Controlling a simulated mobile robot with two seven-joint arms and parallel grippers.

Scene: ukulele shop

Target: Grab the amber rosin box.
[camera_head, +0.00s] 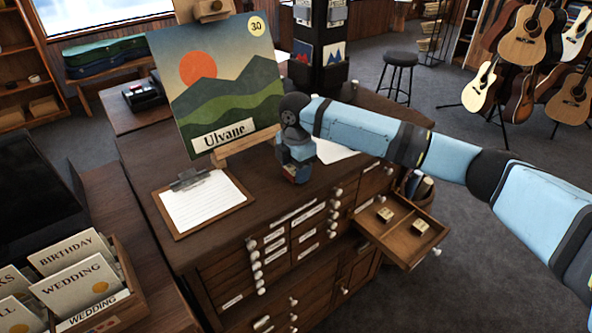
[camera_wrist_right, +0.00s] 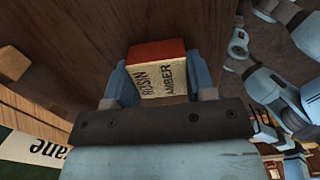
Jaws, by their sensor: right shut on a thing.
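The amber rosin box (camera_wrist_right: 160,78) has a cream face lettered "ROSIN AMBER" and a red end. In the right wrist view it sits between both blue fingers of my right gripper (camera_head: 297,174), which is shut on it. In the head view my right gripper points down at the cabinet top, in front of the easel painting; the box is mostly hidden there. I cannot tell whether the box touches the wood. My left gripper is not in view.
An open drawer (camera_head: 396,240) with two small boxes sticks out at the cabinet's right. A clipboard (camera_head: 204,202) lies on the cabinet (camera_head: 262,203) left of my gripper. The painting (camera_head: 217,85) stands close behind. A card crate (camera_head: 127,288) is at lower left.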

